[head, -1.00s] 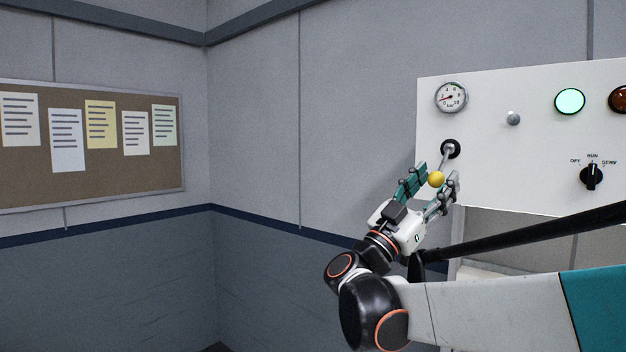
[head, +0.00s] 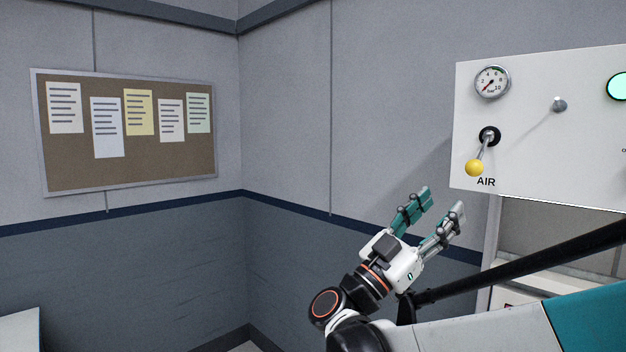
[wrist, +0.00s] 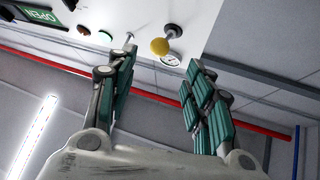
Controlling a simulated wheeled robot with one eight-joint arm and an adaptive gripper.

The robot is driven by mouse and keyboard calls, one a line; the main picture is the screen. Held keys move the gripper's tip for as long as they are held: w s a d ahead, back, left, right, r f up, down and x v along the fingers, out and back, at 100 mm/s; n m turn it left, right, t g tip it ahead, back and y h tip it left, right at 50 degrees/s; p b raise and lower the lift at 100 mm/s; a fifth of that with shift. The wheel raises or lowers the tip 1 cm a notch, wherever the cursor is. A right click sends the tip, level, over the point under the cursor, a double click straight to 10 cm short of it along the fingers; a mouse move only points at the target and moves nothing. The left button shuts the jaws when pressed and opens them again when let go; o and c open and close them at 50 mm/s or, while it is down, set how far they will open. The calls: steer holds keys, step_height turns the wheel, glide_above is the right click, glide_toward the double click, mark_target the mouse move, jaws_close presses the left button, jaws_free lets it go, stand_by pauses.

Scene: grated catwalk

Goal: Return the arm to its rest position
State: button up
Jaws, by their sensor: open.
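My gripper (head: 436,217) is open and empty in the head view, below and left of the white control panel (head: 540,150). Its two teal-padded fingers point up and to the right, apart from the panel. A lever with a yellow ball knob (head: 475,168) hangs down from its black socket above the AIR label. In the wrist view the yellow knob (wrist: 160,46) shows beyond and between the open fingers (wrist: 160,90), with clear space between.
The panel also carries a gauge (head: 492,82), a small toggle (head: 559,104) and a green lamp (head: 618,86). A black bar (head: 520,268) runs below the panel. A notice board (head: 130,135) hangs on the left wall. The space left of my gripper is clear.

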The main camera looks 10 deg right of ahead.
steer(key=s+d+f+n+g+y+b, duration=0.1)
steer(key=s+d+f+n+y+b, duration=0.25)
steer(key=f, duration=0.55)
steer(key=s+d+f+n+y+b, duration=0.25)
steer(key=f+y, duration=0.25)
steer(key=f, duration=0.5)
steer(key=s+d+f+n+g+y+b, duration=0.1)
steer(key=s+d+f+n+y+b, duration=0.2)
steer(key=f, duration=0.6)
steer(key=s+a+f+n+y+b, duration=0.3)
steer(key=a+f+y, duration=0.3)
steer(key=a+f, duration=0.2)
steer(key=s+a+f+n+t+y+b, duration=0.1)
steer(key=s+a+f+n+y+b, duration=0.3)
steer(key=a+f, duration=0.4)
step_height(320, 180, down, 3)
steer(key=s+n+y, duration=0.1)
steer(key=y, duration=0.1)
steer(key=shift+s+a+y, duration=0.25)
steer(key=shift+s+y, duration=0.1)
steer(key=shift+s, duration=0.05)
